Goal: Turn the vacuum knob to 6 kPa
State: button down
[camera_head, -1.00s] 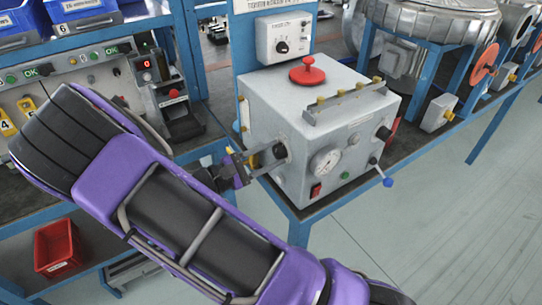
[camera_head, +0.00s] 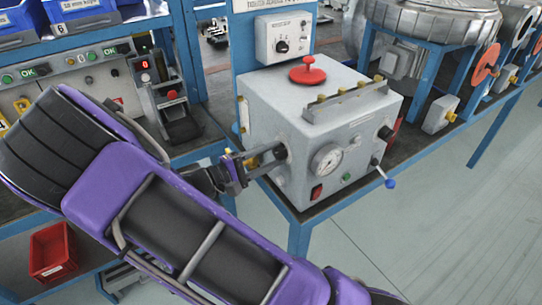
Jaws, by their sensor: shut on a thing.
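A grey metal box (camera_head: 285,115) stands on the blue-framed bench, with a red knob on its lid. A round white dial gauge (camera_head: 327,160) is on its front; its needle and scale are too small to read. A dark knob (camera_head: 281,152) sits on the front, left of the gauge. My gripper (camera_head: 273,158) reaches it from the left and its fingers are shut on this knob. The fingers hide part of the knob. Another black knob (camera_head: 386,132) is at the right end of the front.
A blue-tipped lever (camera_head: 389,183), a red switch (camera_head: 316,192) and a green button (camera_head: 346,177) are on the box front. A control box (camera_head: 285,37) with a dial stands behind. A red bin (camera_head: 52,252) is low at left. Floor is clear at right.

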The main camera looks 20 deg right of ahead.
jog(key=shift+c, duration=1.8)
grip_release()
jog(key=shift+a, duration=0.1)
jog(key=v, duration=1.7)
jog(key=shift+a, duration=0.15)
jog(key=shift+r, duration=0.15)
